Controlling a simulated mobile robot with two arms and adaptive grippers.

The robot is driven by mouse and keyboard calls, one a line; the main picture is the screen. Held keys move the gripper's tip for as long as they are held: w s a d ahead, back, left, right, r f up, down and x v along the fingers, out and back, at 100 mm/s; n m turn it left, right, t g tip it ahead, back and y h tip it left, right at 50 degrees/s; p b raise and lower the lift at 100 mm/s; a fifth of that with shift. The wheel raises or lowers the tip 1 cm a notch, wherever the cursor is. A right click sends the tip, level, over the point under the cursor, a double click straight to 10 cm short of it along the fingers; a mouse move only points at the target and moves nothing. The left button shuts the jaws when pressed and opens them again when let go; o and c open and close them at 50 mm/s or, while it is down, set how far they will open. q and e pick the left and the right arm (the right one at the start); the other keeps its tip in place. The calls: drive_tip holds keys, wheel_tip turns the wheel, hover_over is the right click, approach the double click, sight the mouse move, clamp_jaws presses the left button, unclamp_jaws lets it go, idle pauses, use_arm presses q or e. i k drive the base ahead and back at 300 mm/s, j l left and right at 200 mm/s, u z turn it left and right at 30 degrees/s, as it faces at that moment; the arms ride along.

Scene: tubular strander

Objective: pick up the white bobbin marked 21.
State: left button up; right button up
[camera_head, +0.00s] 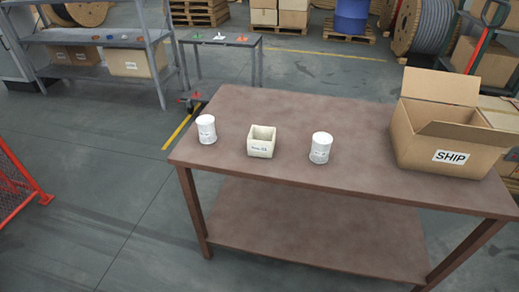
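A white bobbin (206,130) stands upright near the left end of the brown table. A second white bobbin (320,148) stands upright near the middle of the table. Both carry small dark markings that are too small to read, so I cannot tell which one is marked 21. Neither of my grippers shows in the head view.
The brown table (365,172) also bears a small cream bin (261,141) between the bobbins and an open cardboard box (440,130) marked SHIP at the right. Grey shelving (90,40) and a small grey table (221,40) stand behind.

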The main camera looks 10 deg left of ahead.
sight(322, 141)
drive_tip(key=i+j, duration=0.3)
drive_tip(key=j, duration=0.15)
drive_tip(key=i+j, duration=0.35)
drive_tip(key=j, duration=0.1)
